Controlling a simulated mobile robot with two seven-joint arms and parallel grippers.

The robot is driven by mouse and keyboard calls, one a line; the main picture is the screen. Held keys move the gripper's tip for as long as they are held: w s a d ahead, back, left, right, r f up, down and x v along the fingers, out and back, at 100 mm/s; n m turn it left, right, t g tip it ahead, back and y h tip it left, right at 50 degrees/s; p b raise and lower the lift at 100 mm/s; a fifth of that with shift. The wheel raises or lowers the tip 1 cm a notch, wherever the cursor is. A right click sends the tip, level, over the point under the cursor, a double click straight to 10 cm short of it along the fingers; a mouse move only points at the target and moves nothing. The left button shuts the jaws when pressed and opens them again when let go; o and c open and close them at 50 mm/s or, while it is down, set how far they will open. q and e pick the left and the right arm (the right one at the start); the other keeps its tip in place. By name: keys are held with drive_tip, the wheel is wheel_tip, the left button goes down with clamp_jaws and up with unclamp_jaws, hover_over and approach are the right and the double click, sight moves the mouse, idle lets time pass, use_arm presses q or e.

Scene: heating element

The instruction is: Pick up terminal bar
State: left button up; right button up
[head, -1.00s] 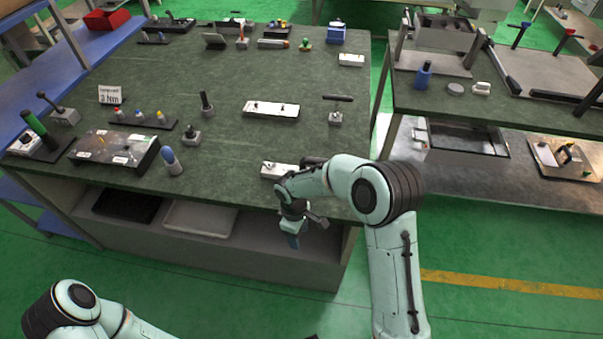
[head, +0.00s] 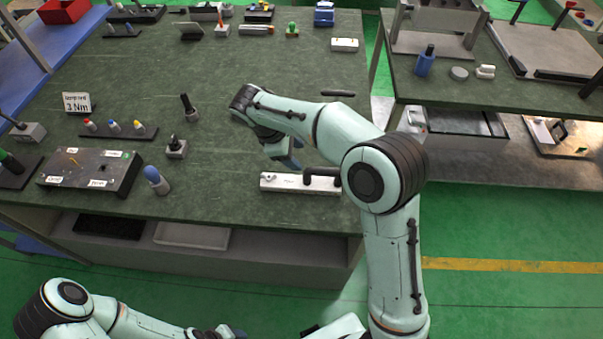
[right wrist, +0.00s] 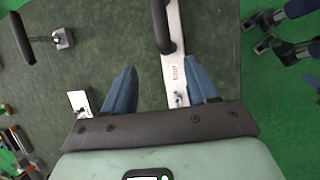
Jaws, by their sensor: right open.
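A long white bar with a black handle (head: 284,182) lies near the table's front edge in the head view. In the right wrist view the white bar (right wrist: 174,72) runs between my right gripper's fingers, closer to the right one. My right gripper (head: 288,156) is open and empty above the table, just behind this bar; its two blue fingers show in the right wrist view (right wrist: 160,68). I cannot tell which piece is the terminal bar. My left arm is low at the bottom edge; its gripper is unclear.
The green table (head: 215,195) has free room left of the bar. A blue-topped bottle (head: 156,180), a dark box (head: 90,172) and small upright tools stand further left. A second bench (head: 500,100) stands at the right.

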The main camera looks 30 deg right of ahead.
sight(309, 169)
drive_tip(key=x, duration=0.4)
drive_tip(key=s+x, duration=0.1)
drive_tip(key=x, duration=0.1)
drive_tip(key=shift+f+b, duration=0.15)
drive_tip(key=shift+b, duration=0.2)
drive_tip(key=shift+w+d+f, duration=0.15)
drive_tip(key=shift+d+f, duration=0.1)
drive_tip(key=shift+f, duration=0.2)
drive_tip(key=shift+x, duration=2.35)
clamp_jaws()
